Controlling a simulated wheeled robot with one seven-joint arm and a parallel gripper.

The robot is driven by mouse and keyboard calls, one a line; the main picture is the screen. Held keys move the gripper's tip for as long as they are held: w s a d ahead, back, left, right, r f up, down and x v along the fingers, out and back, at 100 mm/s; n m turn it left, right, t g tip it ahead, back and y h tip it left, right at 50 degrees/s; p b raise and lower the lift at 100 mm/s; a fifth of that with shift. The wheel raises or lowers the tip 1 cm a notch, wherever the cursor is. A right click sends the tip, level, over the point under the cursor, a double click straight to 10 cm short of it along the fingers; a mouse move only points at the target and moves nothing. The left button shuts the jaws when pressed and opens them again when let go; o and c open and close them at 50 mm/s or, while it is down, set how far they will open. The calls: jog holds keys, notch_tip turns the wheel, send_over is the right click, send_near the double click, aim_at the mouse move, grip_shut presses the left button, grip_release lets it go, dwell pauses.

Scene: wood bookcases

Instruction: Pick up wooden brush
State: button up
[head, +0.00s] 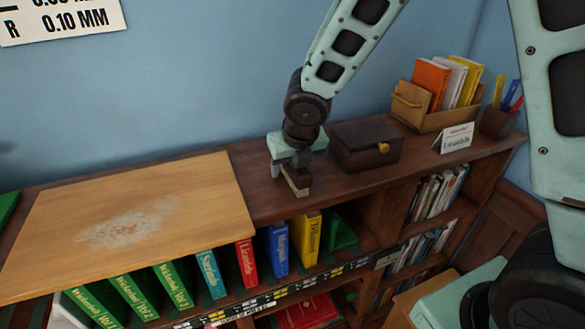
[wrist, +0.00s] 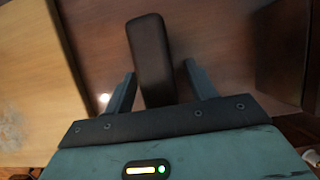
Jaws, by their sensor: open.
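The wooden brush (head: 297,184) is a small dark block with a pale lower edge, on the bookcase top left of the dark wooden box. In the wrist view the brush (wrist: 150,50) is a long dark brown block, its near end between the two fingers. My gripper (head: 290,172) points down at the brush in the head view. In the wrist view my gripper (wrist: 160,75) is open, with a finger on either side of the brush and visible gaps. The near end of the brush is hidden by the gripper body.
A light wooden board (head: 190,190) with a whitish patch lies to the left. A dark box (head: 365,150) with a yellow knob stands close on the right. Beyond it are a book holder (head: 440,118), a small sign (head: 456,138) and a pencil cup (head: 499,124). Books fill the shelves below.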

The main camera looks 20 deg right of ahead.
jog(key=c, duration=1.1)
notch_tip(320, 180, up, 10)
jog(key=p, duration=0.3)
jog(key=shift+r, duration=0.25)
